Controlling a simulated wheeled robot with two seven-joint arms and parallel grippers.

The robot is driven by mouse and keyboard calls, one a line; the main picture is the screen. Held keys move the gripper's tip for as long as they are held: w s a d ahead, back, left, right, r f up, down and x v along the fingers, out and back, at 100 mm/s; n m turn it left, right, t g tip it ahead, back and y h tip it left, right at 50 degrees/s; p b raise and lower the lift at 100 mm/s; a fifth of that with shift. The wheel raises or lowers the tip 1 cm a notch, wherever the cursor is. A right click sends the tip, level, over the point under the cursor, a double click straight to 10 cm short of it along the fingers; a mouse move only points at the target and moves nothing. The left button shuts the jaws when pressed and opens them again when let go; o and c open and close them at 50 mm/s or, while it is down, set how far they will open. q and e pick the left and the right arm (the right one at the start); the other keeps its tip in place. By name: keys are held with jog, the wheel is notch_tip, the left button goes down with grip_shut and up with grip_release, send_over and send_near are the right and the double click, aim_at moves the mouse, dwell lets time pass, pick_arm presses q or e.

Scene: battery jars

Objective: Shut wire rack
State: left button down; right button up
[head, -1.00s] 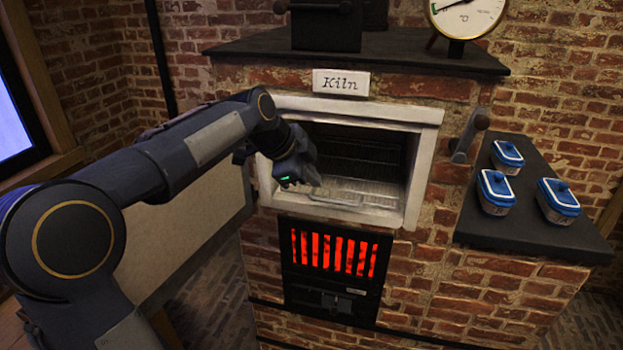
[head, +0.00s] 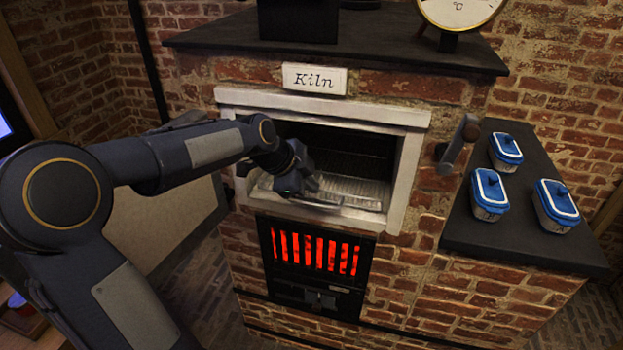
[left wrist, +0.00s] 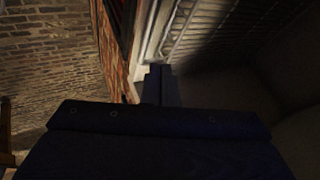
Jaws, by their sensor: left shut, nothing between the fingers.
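The wire rack (head: 352,190) lies low inside the kiln's open mouth, and its front edge is near the sill. The rack's bars also show at the top of the left wrist view (left wrist: 200,22). My left gripper (head: 309,187) is at the kiln mouth, over the left-middle part of the rack's front, shut and empty. In the left wrist view its closed fingers (left wrist: 158,82) point toward the pale frame and the rack. I cannot tell whether the fingers touch the rack. My wrist hides part of the rack's left side. My right gripper is not in view.
The kiln's white frame (head: 408,175) surrounds the opening. A glowing red grate (head: 312,252) is below it. A handle (head: 458,143) juts from the brick at the right. Three blue-lidded jars (head: 490,190) stand on the dark side shelf (head: 480,243).

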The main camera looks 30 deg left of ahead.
pick_arm(q)
jog(key=x, duration=0.7)
